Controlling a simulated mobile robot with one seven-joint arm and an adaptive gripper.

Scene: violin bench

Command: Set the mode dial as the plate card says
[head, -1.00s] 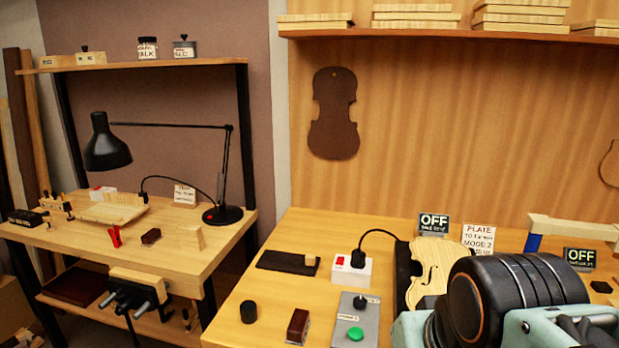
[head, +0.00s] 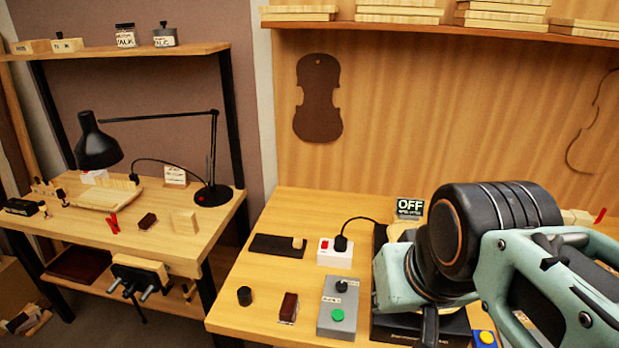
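A grey control box (head: 323,318) lies on the near bench, with a black knob (head: 341,286) at its top and a green button (head: 337,315) below. The knob looks like the mode dial; small white labels beside it are too small to read. The plate card is now hidden behind my arm. A pale violin plate is mostly covered by my arm too. My arm reaches in from the right, and its end is just right of the grey box, apart from it. I cannot make out the fingertips or whether they are open.
A white box with a red switch (head: 324,244) and a plugged-in cord stands behind the grey box. A brown block (head: 289,307), a black cylinder (head: 244,296) and a dark strip (head: 275,246) lie left. An OFF sign (head: 410,207) stands behind.

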